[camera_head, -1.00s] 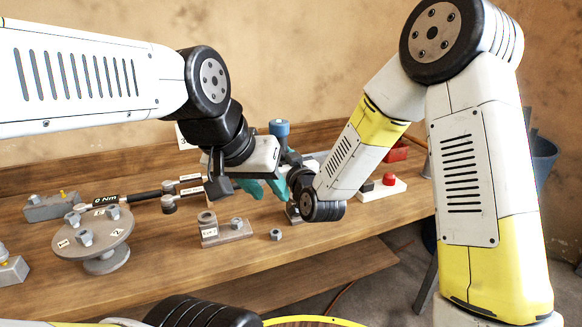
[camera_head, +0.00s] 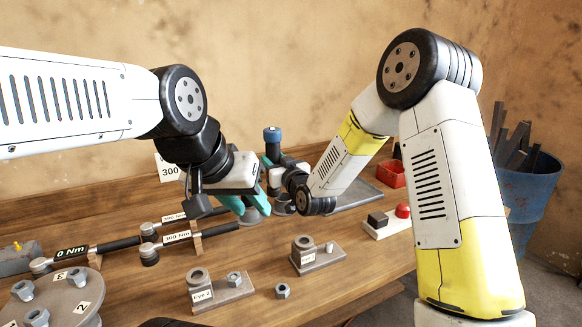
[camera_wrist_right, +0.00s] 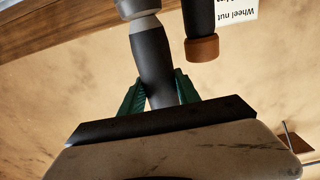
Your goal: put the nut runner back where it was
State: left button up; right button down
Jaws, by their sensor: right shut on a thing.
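The nut runner (camera_head: 272,148), a dark upright tool with a blue cap, stands above the back of the bench. My right gripper (camera_head: 272,164) is at its body, partly hidden by its own wrist. In the right wrist view, the green fingers of my right gripper (camera_wrist_right: 152,92) are shut on the dark grey body of the nut runner (camera_wrist_right: 152,58), which has a pale ring and a grey end. My left gripper (camera_head: 249,204) is lower, its teal fingers apart near a grey round piece. Whether the nut runner's lower end touches anything is hidden.
A grey tray (camera_head: 358,196) lies behind my right wrist. A red bin (camera_head: 391,174) and a button box (camera_head: 388,222) are to its right. Torque wrenches (camera_head: 110,246), a numbered hub (camera_head: 62,300) and two nut blocks (camera_head: 220,291) occupy the left and front. A wall label reads 300.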

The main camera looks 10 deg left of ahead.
jog(key=w+d+f, duration=0.1)
jog(key=w+f, duration=0.3)
jog(key=w, duration=0.3)
jog(key=shift+w+d, duration=0.25)
jog(key=shift+d, duration=0.1)
jog(key=shift+f, duration=0.1)
